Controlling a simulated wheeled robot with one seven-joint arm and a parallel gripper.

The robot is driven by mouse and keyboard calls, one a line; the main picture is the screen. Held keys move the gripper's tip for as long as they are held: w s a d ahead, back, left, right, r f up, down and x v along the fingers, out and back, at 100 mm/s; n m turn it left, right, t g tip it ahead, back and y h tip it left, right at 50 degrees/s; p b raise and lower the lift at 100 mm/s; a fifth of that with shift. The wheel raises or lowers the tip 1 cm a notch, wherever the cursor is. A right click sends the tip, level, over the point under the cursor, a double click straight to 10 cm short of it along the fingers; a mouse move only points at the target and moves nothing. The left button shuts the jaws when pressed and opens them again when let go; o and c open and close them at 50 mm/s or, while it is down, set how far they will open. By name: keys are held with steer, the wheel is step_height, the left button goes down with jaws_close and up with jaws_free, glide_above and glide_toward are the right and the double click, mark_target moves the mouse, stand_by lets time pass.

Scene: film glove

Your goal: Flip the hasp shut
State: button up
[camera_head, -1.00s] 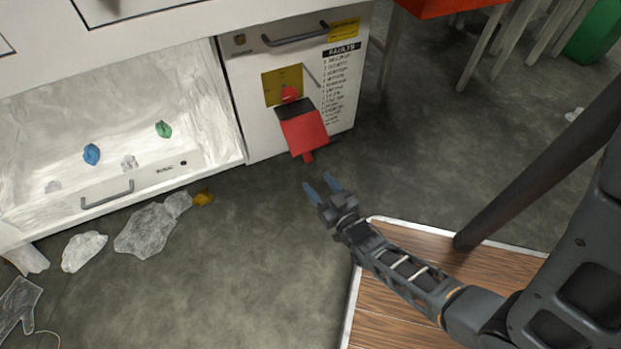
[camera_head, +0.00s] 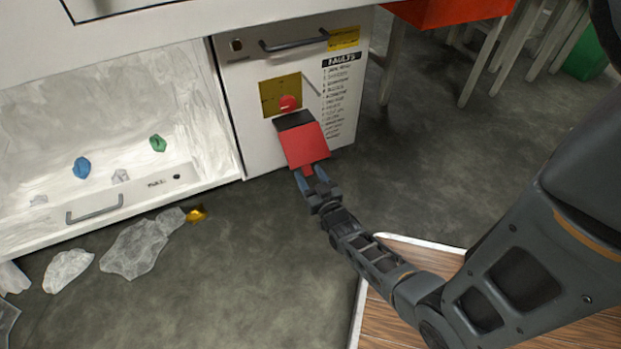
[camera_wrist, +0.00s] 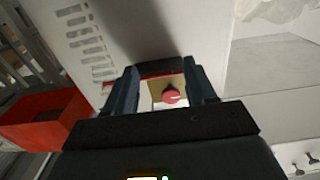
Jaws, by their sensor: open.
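The red hasp (camera_head: 305,146) with a dark hinge end hangs tilted outward from the white cabinet door, below a red knob (camera_head: 289,102) on a yellow plate (camera_head: 270,97). My gripper (camera_head: 310,174) is open at the hasp's lower end, its blue fingers around or just beside the small red tab. Whether they touch it I cannot tell. In the wrist view, my open gripper (camera_wrist: 165,84) has a finger on each side, with the hasp's red edge (camera_wrist: 160,68) showing between them and the red knob (camera_wrist: 171,96) beyond.
A grey handle (camera_head: 295,41) and a printed faults list (camera_head: 341,90) are on the door. An open white compartment (camera_head: 215,120) stands to the left with small coloured lumps inside. Crumpled plastic (camera_head: 145,245) lies on the floor. A red bin (camera_head: 450,10) is at the upper right.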

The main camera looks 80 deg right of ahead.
jaws_close()
stand_by(0.6)
